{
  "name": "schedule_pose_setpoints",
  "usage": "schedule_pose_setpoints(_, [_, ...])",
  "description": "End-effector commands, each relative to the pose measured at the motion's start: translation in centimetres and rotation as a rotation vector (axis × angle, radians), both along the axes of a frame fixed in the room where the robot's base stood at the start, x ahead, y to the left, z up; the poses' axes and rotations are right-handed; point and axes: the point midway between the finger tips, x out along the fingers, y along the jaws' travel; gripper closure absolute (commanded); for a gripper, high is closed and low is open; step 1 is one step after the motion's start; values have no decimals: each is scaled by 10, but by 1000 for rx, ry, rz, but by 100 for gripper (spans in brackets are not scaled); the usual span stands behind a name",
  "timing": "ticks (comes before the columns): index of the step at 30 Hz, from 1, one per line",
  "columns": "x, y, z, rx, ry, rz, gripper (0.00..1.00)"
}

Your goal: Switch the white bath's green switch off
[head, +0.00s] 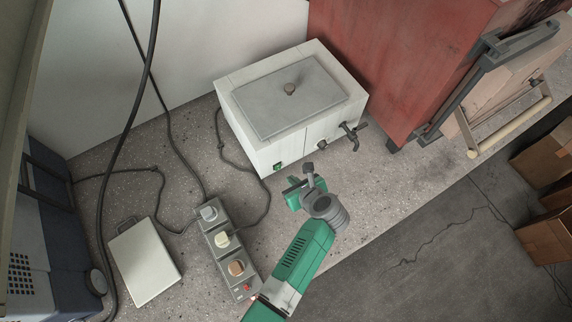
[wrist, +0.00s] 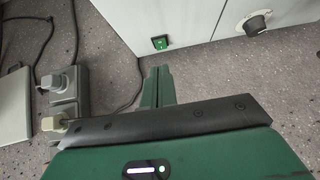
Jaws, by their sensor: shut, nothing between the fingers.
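The white bath (head: 262,140) stands on the bench against the wall, with a grey lid and a knob on top. Its green switch (head: 278,167) sits low on the front face, near the left corner. The switch also shows in the wrist view (wrist: 160,43), just beyond the fingertips; which way its rocker is pressed is too small to tell. My gripper (head: 291,188) is in front of the bath, close to the switch and apart from it. In the wrist view its green fingers (wrist: 158,72) are together and empty, pointing toward the switch.
A tap (head: 353,137) and a dark knob (head: 322,144) stick out of the bath's front, right of the switch. A power strip (head: 226,250) with several plugs and cables lies left of my arm. A pale flat plate (head: 144,262) lies further left. A red cabinet (head: 385,60) stands right.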

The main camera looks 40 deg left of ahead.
Motion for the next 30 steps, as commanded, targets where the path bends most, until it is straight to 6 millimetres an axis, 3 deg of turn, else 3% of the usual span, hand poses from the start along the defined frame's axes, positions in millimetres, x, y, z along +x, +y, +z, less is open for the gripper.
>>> schedule_pose_setpoints(3, [-4,-15,22,0,-1,-1,100])
schedule_pose_setpoints(9, [-8,-29,38,0,-1,-1,100])
schedule_pose_setpoints(30, [-5,-32,45,-7,-23,5,100])
